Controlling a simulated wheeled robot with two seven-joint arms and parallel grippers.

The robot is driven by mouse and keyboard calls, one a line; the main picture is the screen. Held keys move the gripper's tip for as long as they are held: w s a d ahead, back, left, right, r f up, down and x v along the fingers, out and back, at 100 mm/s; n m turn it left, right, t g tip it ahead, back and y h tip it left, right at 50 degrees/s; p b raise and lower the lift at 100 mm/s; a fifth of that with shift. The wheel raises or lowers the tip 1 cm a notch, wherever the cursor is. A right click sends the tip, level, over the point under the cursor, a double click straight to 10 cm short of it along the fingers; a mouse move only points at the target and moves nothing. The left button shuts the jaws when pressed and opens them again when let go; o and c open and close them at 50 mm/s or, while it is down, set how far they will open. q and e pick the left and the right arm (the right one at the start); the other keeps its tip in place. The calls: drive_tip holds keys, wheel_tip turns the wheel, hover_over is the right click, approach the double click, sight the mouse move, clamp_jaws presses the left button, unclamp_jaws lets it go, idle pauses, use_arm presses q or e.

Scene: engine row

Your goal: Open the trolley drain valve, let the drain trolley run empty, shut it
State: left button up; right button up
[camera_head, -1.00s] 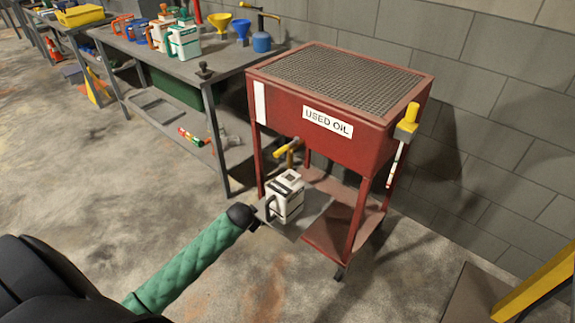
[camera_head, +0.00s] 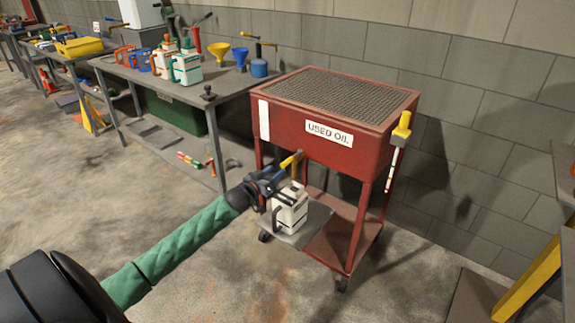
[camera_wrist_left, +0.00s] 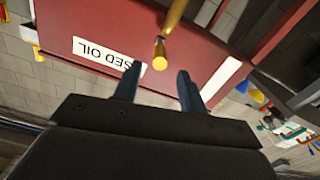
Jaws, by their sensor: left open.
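The red drain trolley (camera_head: 375,155) with its grated top and USED OIL label stands against the wall. The drain valve (camera_head: 291,160) with a yellow lever sticks out below its tank. A white jug (camera_head: 290,208) stands upright on the grey plate under the valve. My left gripper (camera_head: 275,180) is just left of the valve and above the jug's handle side. In the left wrist view its two fingers (camera_wrist_left: 157,88) are open, with the yellow lever (camera_wrist_left: 162,50) ahead between the fingertips, apparently not touching. My right gripper is not in view.
A grey workbench (camera_head: 215,88) with jugs and funnels stands left of the trolley. A yellow-tipped dipstick (camera_head: 397,145) hangs at the trolley's right side. A yellow post (camera_head: 530,275) is at the lower right. The floor in front is clear.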

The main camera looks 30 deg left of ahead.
sight(291, 160)
use_arm(q)
drive_tip(key=shift+w+d+p, duration=0.15)
drive_tip(key=shift+w+p, duration=0.2)
drive_tip(key=shift+w, duration=1.55)
drive_tip(key=shift+w+d+p, duration=0.15)
drive_tip(key=shift+w+p, duration=0.2)
drive_tip(key=shift+w, duration=1.5)
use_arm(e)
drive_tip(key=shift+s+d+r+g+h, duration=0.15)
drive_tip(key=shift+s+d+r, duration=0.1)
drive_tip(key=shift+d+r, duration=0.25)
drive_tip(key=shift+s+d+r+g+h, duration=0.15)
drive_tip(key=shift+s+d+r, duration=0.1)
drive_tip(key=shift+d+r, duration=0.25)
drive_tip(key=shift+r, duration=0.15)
use_arm(q)
clamp_jaws()
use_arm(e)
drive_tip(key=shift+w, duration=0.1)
